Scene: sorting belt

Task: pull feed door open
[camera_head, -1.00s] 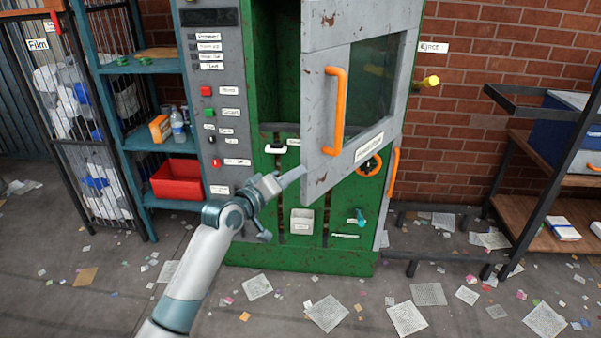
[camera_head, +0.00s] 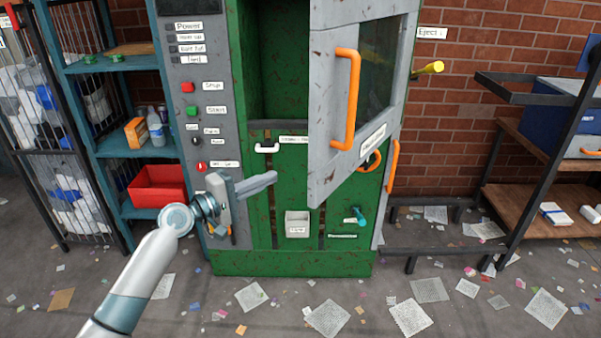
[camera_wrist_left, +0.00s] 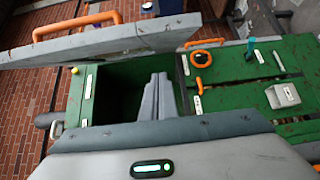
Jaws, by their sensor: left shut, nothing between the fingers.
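The feed door (camera_head: 330,148) is a grey panel with a dark window and an orange handle (camera_head: 346,100). It stands ajar on the green machine (camera_head: 275,170), with the dark chamber showing at its left. In the left wrist view the door (camera_wrist_left: 140,38) and its orange handle (camera_wrist_left: 70,24) lie at upper left. My left gripper (camera_head: 272,183) is shut and empty, in front of the machine, below and left of the door's free lower corner. In the wrist view its fingers (camera_wrist_left: 158,98) overlap the open chamber. My right gripper is not in view.
A control panel (camera_head: 203,130) with labelled buttons is left of the chamber. A blue shelf with a red bin (camera_head: 158,186) stands at left. A yellow-tipped lever (camera_head: 430,68) is at right, near a wooden rack (camera_head: 540,205). Paper scraps litter the floor.

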